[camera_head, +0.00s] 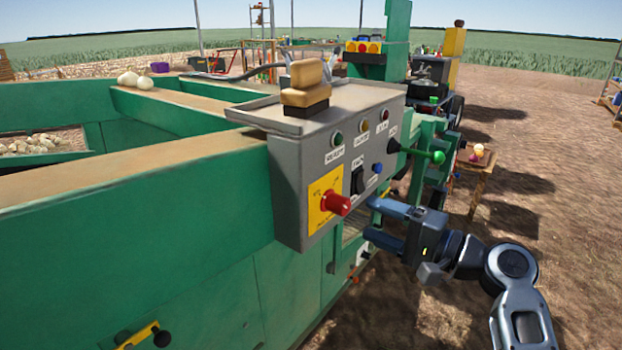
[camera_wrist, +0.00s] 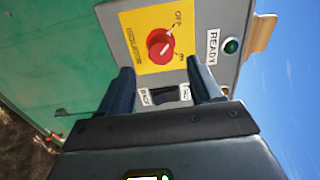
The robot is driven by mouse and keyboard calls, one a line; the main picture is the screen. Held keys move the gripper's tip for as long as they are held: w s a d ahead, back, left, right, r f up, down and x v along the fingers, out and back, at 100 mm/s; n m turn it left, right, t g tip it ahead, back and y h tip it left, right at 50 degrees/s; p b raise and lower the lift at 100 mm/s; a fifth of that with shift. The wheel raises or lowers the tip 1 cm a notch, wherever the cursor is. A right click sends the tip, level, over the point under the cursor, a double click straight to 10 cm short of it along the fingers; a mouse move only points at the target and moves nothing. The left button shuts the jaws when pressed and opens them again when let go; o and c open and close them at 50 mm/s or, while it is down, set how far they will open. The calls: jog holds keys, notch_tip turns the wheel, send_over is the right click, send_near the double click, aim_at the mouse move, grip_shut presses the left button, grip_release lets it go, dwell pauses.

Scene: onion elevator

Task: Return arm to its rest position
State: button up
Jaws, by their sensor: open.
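My gripper (camera_head: 372,218) is open and empty, its two blue-grey fingers held just in front of the lower right part of the grey control box (camera_head: 300,190). In the wrist view its fingers (camera_wrist: 158,80) point at the box face, with the red rotary knob (camera_wrist: 160,46) on its yellow plate between and beyond them. The knob (camera_head: 336,203) also shows in the head view, left of the fingers and apart from them. A black rocker switch (camera_head: 358,181) sits just above the fingers. My arm reaches in from the lower right.
The green machine (camera_head: 130,235) fills the left side. A lever with a green ball (camera_head: 438,157) juts out right of the box, above my gripper. A small wooden table (camera_head: 478,165) stands behind. Bare ground (camera_head: 570,220) lies open on the right.

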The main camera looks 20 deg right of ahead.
jog(key=s+f+h+p, duration=0.1)
jog(key=s+f+h, duration=0.2)
jog(key=s+f, duration=0.35)
jog(key=s+a+f+n+g+h+p, duration=0.1)
jog(key=s+f+h+p, duration=0.15)
jog(key=s, duration=0.65)
jog(key=s+f+h+p, duration=0.1)
jog(key=s+f+h, duration=0.35)
jog(key=s, duration=0.25)
jog(key=s+a+r+n+p, duration=0.1)
jog(key=s+r+n, duration=0.3)
jog(key=s+r, duration=0.3)
jog(key=s+a+r+n+t+p, duration=0.1)
jog(key=s+r+n, duration=0.4)
jog(key=s, duration=0.9)
notch_tip(320, 180, up, 3)
jog(key=shift+s+a+f+n+h+p, duration=0.1)
jog(key=shift+s+a+n+h+p, duration=0.2)
jog(key=shift+a+p, duration=0.35)
